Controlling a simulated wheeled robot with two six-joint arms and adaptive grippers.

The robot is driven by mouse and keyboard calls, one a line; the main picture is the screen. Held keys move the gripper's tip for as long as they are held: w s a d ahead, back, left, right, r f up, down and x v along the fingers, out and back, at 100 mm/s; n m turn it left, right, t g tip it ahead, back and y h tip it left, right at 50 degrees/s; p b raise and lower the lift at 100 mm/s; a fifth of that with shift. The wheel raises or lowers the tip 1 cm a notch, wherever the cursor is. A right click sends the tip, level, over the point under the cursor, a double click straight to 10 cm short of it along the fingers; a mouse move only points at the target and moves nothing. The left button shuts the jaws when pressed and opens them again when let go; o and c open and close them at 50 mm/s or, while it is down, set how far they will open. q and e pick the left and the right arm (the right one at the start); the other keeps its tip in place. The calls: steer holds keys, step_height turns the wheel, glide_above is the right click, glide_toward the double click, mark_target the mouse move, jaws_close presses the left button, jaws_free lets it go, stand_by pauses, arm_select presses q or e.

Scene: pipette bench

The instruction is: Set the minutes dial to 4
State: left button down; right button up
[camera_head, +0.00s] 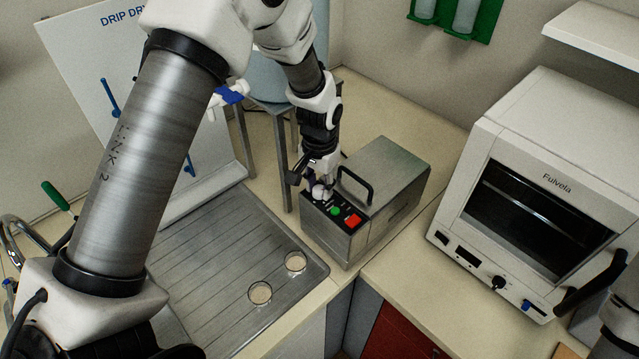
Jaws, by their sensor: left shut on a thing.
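A grey metal box-shaped device (389,190) with a black handle stands on the bench in the middle of the head view. Its black front panel carries a green button (335,211), a red switch (353,220) and a pale knob (319,192) at the left end. My left gripper (320,186) comes down from above and is shut on this knob. The fingers partly cover it, so its marks and setting cannot be read. No gripper of my right arm shows; only a part of that arm may be at the lower right edge.
A steel drainboard (215,275) with two small round dishes (260,293) lies left of the device. A white oven (545,190) labelled Fulvela stands to the right. A white drip-dry board (75,60) and a metal-legged stand (279,160) are behind. Bench between device and oven is clear.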

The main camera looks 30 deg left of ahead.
mark_target(319, 189)
arm_select(q)
steer(key=m, duration=0.5)
steer(key=shift+s+f+m, duration=0.15)
steer(key=shift+s+m, duration=0.05)
steer(key=shift+m, duration=0.1)
steer(key=m, duration=0.5)
steer(key=shift+m, duration=0.3)
steer(key=c, duration=0.8)
jaws_free()
steer(key=shift+w+r, duration=0.1)
steer(key=shift+r, duration=0.15)
step_height(319, 189, up, 12)
steer(key=shift+f, duration=0.15)
